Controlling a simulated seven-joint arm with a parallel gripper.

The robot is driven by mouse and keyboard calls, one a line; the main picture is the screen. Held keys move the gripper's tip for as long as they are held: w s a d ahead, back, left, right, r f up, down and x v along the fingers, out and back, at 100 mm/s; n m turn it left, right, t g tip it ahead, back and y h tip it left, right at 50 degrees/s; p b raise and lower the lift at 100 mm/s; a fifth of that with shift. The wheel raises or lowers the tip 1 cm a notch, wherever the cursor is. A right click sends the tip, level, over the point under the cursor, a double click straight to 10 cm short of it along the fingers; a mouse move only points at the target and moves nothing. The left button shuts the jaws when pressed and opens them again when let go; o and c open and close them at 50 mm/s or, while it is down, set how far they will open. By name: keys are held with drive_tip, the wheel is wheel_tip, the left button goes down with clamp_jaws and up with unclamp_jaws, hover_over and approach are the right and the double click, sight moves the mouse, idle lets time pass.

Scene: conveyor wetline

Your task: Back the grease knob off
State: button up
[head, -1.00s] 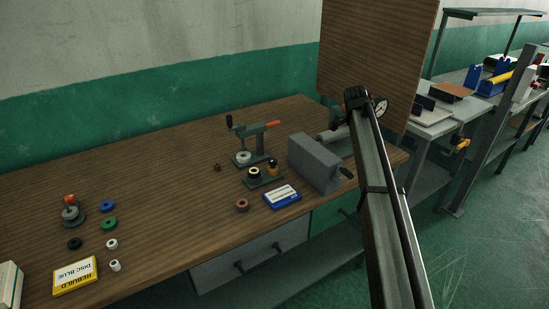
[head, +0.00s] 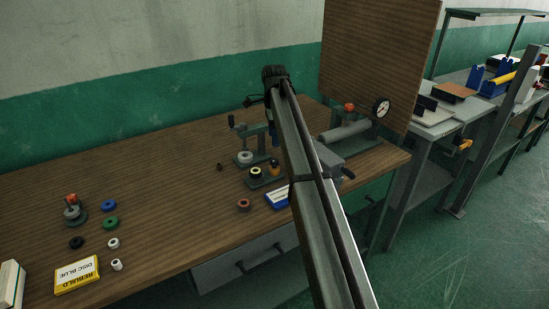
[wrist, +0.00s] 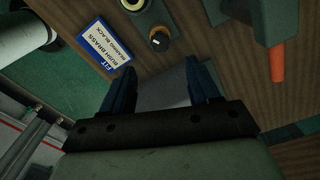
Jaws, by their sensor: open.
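A small black knob with a white mark sits on an amber cup (head: 275,168) on the dark fixture block beside a pale ring. I take it to be the grease knob. In the wrist view the knob (wrist: 159,40) shows just beyond the fingertips, in line with the gap between them. My gripper (wrist: 160,67) is open and empty, its two dark blue fingers apart and not touching the knob. In the head view my arm hides most of the gripper, which is over the bench near the lever press.
A blue-and-white box (head: 277,198) lies in front. The bench left of the press is mostly clear.

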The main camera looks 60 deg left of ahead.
sight(275, 160)
wheel_tip(275, 160, down, 10)
drive_tip(key=shift+r, duration=0.15)
idle(0.3)
drive_tip(key=shift+c, duration=0.3)
drive_tip(key=c, duration=1)
